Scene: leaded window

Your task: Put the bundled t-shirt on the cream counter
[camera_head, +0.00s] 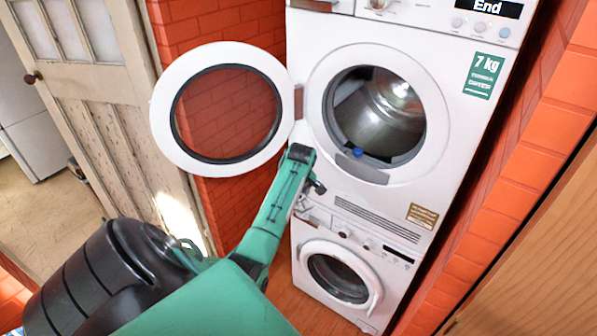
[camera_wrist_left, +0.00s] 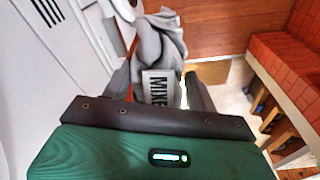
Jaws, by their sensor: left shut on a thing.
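The bundled t-shirt is a grey crumpled cloth (camera_wrist_left: 168,32) with a white patch of dark lettering, seen in the left wrist view. My left gripper (camera_wrist_left: 159,82) is shut on it, with one dark finger on each side of the cloth. The cloth bulges past the fingertips. In the head view my left arm reaches to just below the open dryer door; the arm hides the held cloth there. My right gripper is in neither view. I cannot make out the cream counter in these frames.
The upper dryer (camera_head: 464,120) has its round door (camera_head: 167,110) swung open to the left. A small blue item (camera_head: 357,153) lies at its drum opening. A washing machine (camera_head: 310,309) stands below, its door shut. A panelled door (camera_head: 110,125) is at left; brick walls flank the machines.

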